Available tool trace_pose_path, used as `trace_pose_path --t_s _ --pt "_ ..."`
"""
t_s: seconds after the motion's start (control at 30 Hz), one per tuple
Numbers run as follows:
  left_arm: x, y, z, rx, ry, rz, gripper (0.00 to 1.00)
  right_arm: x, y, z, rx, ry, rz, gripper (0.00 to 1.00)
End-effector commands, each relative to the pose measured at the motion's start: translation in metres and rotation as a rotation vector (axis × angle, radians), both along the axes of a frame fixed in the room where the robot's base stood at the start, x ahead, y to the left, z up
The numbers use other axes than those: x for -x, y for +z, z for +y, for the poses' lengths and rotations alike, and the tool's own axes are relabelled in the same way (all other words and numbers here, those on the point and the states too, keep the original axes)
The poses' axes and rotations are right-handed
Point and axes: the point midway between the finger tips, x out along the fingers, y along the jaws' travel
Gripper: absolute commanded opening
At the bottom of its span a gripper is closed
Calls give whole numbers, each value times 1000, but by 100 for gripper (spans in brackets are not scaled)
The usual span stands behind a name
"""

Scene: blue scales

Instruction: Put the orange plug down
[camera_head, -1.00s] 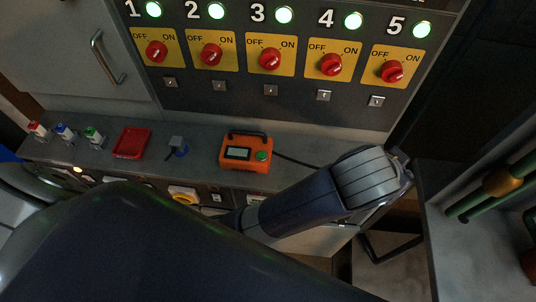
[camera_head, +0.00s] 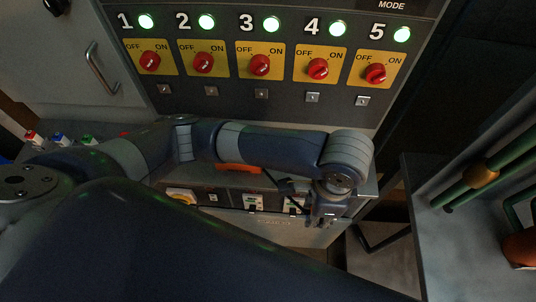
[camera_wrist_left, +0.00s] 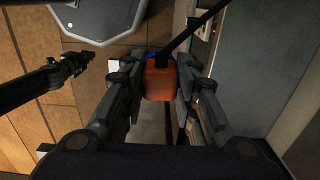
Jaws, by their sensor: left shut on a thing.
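The orange plug (camera_wrist_left: 160,84) is between the fingers of my left gripper (camera_wrist_left: 160,92) in the left wrist view, with a black cable (camera_wrist_left: 192,33) running from it up to the right. My left gripper is shut on it. In the head view my left gripper (camera_head: 321,214) points down at the front of the bench, near its right end. The plug cannot be made out there.
The orange meter (camera_head: 238,168) on the bench is mostly hidden behind my left arm. Behind the bench stands a panel with red switches (camera_head: 260,66) and lit green lamps. A grey surface with green pipes (camera_head: 461,188) is at the right.

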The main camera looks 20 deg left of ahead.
Motion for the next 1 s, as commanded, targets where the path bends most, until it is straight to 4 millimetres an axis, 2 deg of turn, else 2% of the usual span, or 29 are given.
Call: trace_pose_path --t_s 0.17,0.27,0.7,0.8,1.0 --pt "-1 1 4 -5 -9 2 0 -4 1 0 0 0 -5 0" --pt "-12 0 4 -5 -5 1 0 -4 2 0 0 0 -6 0" --pt "-122 -9 4 -5 -3 0 0 -5 17 0 -1 0 -7 0" --pt "-139 -11 4 -4 -5 0 0 -5 19 0 -1 0 -7 0" --pt "-153 -13 4 -4 -7 1 0 -5 20 0 -1 0 -7 0"
